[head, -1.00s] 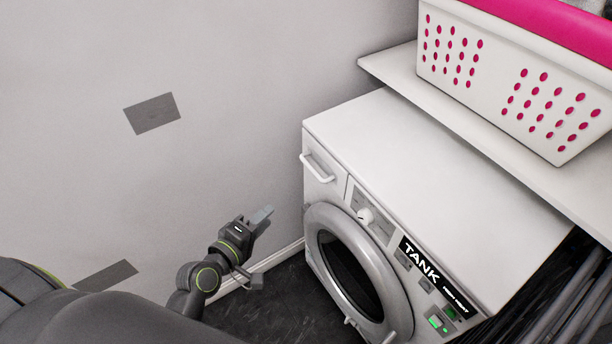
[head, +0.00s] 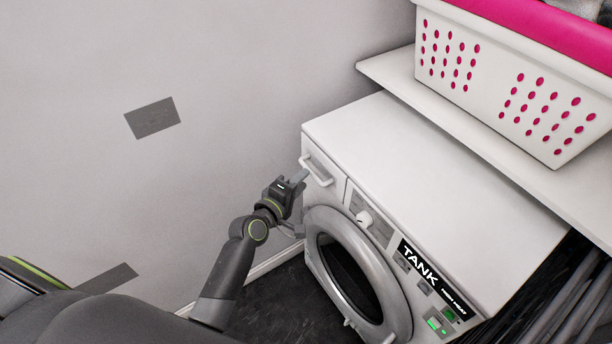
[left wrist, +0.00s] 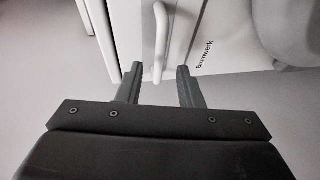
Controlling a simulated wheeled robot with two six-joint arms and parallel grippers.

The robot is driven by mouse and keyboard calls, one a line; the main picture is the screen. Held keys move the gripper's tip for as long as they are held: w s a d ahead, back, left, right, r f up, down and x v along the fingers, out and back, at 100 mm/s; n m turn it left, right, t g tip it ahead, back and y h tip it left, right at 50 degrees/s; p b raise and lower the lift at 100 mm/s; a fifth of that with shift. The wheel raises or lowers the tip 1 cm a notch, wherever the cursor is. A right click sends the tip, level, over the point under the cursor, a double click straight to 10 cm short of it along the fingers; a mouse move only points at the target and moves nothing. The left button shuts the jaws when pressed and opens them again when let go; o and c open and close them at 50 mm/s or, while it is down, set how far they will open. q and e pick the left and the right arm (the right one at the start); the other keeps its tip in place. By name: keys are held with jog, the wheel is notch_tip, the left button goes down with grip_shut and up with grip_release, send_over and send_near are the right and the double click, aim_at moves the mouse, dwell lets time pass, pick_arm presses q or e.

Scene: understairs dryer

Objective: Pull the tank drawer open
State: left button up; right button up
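The tank drawer (head: 325,186) is at the upper left of the white dryer's front and looks shut. Its white bar handle (head: 314,172) stands out from the drawer face. My left gripper (head: 300,192) is just left of the handle in the head view. In the left wrist view the two fingers of my left gripper (left wrist: 158,86) are apart, and the lower end of the handle (left wrist: 160,50) shows between their tips. Whether the fingers touch it I cannot tell. The drawer front (left wrist: 135,25) also shows there. My right gripper is not in view.
The dryer (head: 430,190) has a round door (head: 318,225), a knob (head: 364,217) and a "TANK" label below its top. A shelf (head: 400,72) above holds a white and pink basket (head: 490,90). A grey wall (head: 200,60) stands close on the left.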

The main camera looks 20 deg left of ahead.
pick_arm(q)
jog(key=shift+x, duration=1.5)
grip_shut()
